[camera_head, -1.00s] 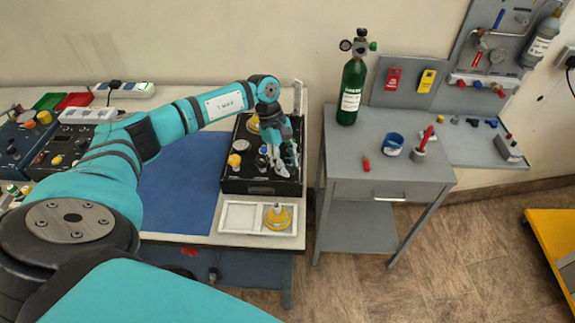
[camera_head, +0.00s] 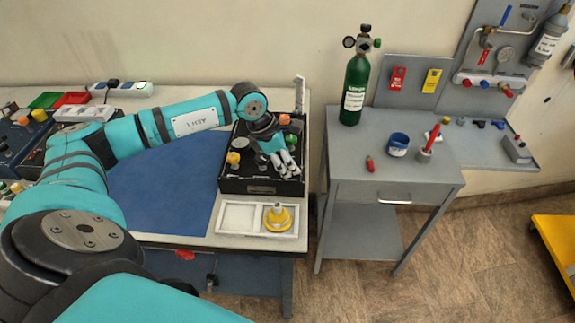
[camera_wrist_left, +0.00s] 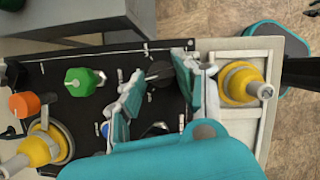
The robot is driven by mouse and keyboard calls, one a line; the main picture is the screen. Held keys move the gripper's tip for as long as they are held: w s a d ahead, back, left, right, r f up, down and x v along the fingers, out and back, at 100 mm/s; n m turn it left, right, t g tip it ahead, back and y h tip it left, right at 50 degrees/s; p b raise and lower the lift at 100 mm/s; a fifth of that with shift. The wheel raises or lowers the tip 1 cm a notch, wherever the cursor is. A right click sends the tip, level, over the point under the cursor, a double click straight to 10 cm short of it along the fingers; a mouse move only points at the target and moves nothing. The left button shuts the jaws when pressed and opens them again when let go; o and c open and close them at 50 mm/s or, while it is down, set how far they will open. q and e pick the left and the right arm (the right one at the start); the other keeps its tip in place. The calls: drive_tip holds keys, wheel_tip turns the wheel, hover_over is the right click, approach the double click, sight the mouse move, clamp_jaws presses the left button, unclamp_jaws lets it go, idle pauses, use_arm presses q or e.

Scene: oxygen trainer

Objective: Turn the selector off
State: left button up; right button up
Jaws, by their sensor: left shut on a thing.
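The black trainer box (camera_head: 245,185) stands at the right end of the table, with several knobs on its top panel (camera_wrist_left: 60,60). My left gripper (camera_head: 287,165) is low over its right part. In the left wrist view my left gripper (camera_wrist_left: 158,92) has its two grey-and-teal fingers on either side of a black selector knob (camera_wrist_left: 160,75), shut on it. The fingers partly hide the knob, and I cannot read its setting. My right gripper is in neither view.
A green knob (camera_wrist_left: 84,80), an orange knob (camera_wrist_left: 30,103) and a yellow fitting (camera_wrist_left: 40,147) stand on the panel. A white tray (camera_head: 240,232) with a yellow fitting (camera_head: 278,217) lies in front of the box. A grey side table (camera_head: 385,175) stands to the right.

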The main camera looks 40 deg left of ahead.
use_arm(q)
drive_tip(key=n+y+b, duration=0.1)
drive_tip(key=n+b, duration=0.1)
drive_tip(key=n+t+y+b, duration=0.1)
drive_tip(key=n+b, duration=0.1)
drive_tip(key=n, duration=0.1)
drive_tip(key=shift+d+f+n, duration=0.15)
drive_tip(key=shift+n, duration=0.15)
drive_tip(key=shift+s+d+r+n+y+b, duration=0.1)
drive_tip(key=shift+n+y+b, duration=0.3)
drive_tip(key=shift+n+b, duration=0.55)
drive_tip(key=shift+r+n+y+b, duration=0.1)
drive_tip(key=shift+n+y+b, duration=0.3)
drive_tip(key=shift+n+b, duration=0.5)
drive_tip(key=shift+n, duration=0.25)
drive_tip(key=o, duration=0.9)
drive_tip(key=shift+c, duration=0.2)
drive_tip(key=v, duration=1.2)
drive_tip(key=shift+s, duration=0.2)
